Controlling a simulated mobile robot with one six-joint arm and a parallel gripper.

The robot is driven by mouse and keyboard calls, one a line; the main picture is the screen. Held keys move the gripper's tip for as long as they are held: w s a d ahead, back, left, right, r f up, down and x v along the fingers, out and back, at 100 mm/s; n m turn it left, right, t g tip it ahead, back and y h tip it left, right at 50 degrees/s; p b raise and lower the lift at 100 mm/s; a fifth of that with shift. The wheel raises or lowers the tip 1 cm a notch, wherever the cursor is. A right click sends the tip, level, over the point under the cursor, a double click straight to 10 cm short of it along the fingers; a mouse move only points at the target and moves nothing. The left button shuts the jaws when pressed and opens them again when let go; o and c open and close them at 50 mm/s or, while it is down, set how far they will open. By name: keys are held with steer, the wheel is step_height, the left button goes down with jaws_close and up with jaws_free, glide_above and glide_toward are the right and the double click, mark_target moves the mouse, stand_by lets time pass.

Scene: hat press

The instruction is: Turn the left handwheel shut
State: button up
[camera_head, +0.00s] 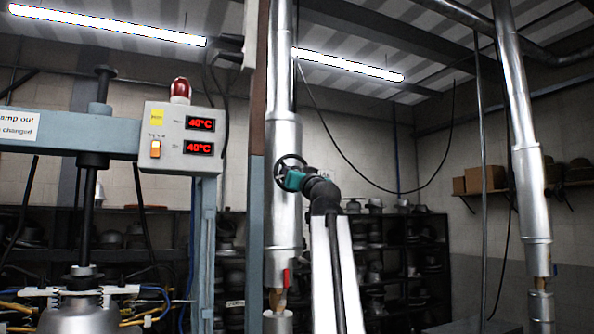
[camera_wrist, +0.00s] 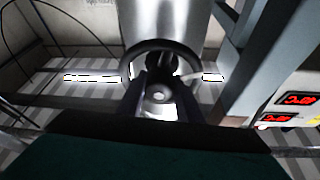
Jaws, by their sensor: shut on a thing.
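The left handwheel (camera_head: 281,168) is a small dark wheel on the silver vertical pipe (camera_head: 284,135) left of the picture's middle in the head view. In the wrist view the handwheel (camera_wrist: 160,43) shows as a black ring in front of the pipe. My gripper (camera_head: 290,178) is at the wheel, coming from its right side. In the wrist view my gripper (camera_wrist: 160,85) has its dark fingers shut on the wheel's near rim or hub; which part is partly hidden by the fingers.
A control box (camera_head: 182,140) with two red 40°C displays and a red lamp stands left of the pipe. A grey post (camera_head: 256,240) runs close beside the pipe. Shelves with hat blocks (camera_head: 390,250) stand behind. Another silver pipe (camera_head: 528,160) is at the right.

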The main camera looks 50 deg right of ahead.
steer(key=shift+s+r+m+g+h+p, duration=0.15)
steer(key=shift+m+g+h+p, duration=0.3)
steer(key=shift+m+p, duration=0.8)
steer(key=shift+w+r+m+g+h+p, duration=0.1)
steer(key=shift+m+g+h+p, duration=0.35)
steer(key=shift+m+p, duration=0.7)
steer(key=shift+s+r+m+g+h+p, duration=0.15)
steer(key=shift+m+g+h+p, duration=0.3)
steer(key=shift+m+p, duration=0.8)
steer(key=shift+w+f+m+g+h+p, duration=0.15)
steer(key=shift+m+g+p, duration=0.3)
steer(key=shift+m, duration=0.7)
steer(key=shift+r+m+g+h+p, duration=0.1)
steer(key=shift+m+g+h+p, duration=0.15)
steer(key=shift+m+p, duration=0.6)
steer(key=m+g+b, duration=0.1)
steer(key=m, duration=0.2)
steer(key=m+g+b, duration=0.1)
steer(key=m, duration=0.2)
steer(key=shift+f, duration=0.15)
steer(key=m, duration=0.2)
steer(key=m+g+y+b, duration=0.1)
steer(key=m, duration=0.1)
steer(key=shift+g, duration=0.25)
steer(key=shift+d+f+m+y+p, duration=0.15)
steer(key=shift+m+y+p, duration=0.2)
steer(key=shift+m+y, duration=0.6)
steer(key=shift+f+m, duration=0.2)
steer(key=shift+m, duration=0.4)
steer(key=shift+f, duration=0.1)
